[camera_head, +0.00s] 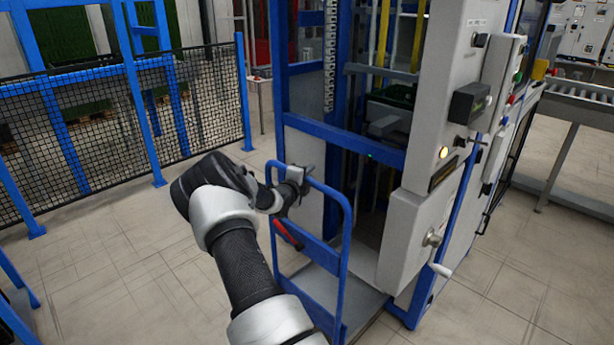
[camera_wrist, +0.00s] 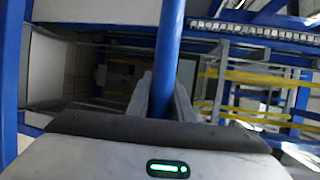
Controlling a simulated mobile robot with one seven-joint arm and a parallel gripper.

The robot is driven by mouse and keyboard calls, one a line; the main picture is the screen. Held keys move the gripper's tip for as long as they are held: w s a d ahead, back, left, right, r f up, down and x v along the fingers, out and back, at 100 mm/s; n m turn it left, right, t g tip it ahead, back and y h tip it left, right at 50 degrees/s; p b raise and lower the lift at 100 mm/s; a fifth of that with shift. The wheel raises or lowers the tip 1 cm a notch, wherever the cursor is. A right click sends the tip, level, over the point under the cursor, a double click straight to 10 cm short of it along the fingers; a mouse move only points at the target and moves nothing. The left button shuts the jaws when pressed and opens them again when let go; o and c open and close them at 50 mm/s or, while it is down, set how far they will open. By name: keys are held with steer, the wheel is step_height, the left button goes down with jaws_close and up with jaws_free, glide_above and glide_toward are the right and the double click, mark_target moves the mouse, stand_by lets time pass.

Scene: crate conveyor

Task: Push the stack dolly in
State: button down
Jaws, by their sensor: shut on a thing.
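The stack dolly has a blue tubular push handle (camera_head: 346,262) and a flat grey deck low down. It stands upright at the open bay of the blue and grey machine (camera_head: 420,190). My gripper (camera_head: 302,180) is shut on the upper part of the handle, at its left side. In the wrist view the blue handle tube (camera_wrist: 168,50) runs between the two fingers of my gripper (camera_wrist: 162,98). My arm and the handle hide part of the deck, and I cannot tell how far it reaches into the bay.
A red lever (camera_head: 287,234) shows beside the handle. A control panel with a lit button (camera_head: 443,152) is right of the bay. A roller conveyor (camera_head: 578,92) stands at the far right. Blue-framed mesh fencing (camera_head: 110,110) is at the left. The tiled floor left of the dolly is clear.

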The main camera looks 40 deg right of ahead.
steer(key=c, duration=1.9)
jaws_free()
steer(key=shift+d+r, duration=0.2)
steer(key=shift+d, duration=0.05)
steer(key=o, duration=0.3)
steer(key=shift+d+f, duration=0.1)
steer(key=shift+o, duration=0.2)
steer(key=p+v, duration=0.2)
steer(key=v, duration=1.5)
steer(key=shift+a, duration=0.25)
